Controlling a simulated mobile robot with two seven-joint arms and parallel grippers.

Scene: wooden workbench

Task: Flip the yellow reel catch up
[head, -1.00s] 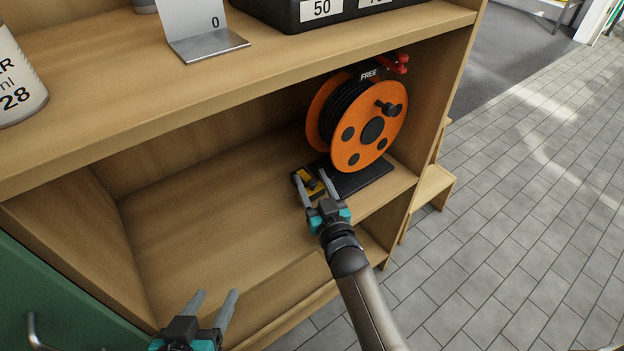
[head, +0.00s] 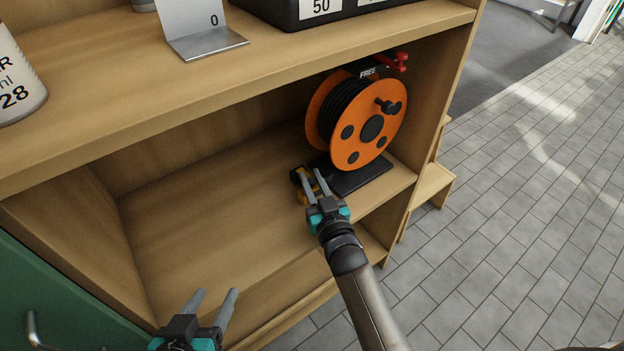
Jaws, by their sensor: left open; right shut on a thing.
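The orange cable reel (head: 362,152) with black cable stands on a black base (head: 362,178) on the lower shelf. The yellow catch (head: 299,184) sits at the left end of the base and is mostly hidden behind my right gripper's fingers. My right gripper (head: 311,174) is shut on the catch, its fingers close together around it. My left gripper (head: 218,294) is open and empty at the bottom of the view, well apart from the reel.
A red lever (head: 401,61) and a "FREE" label (head: 369,73) are at the reel's top. The upper shelf (head: 270,72) overhangs the reel. The side panel (head: 440,110) is close on the right. The shelf floor (head: 205,215) to the left is clear.

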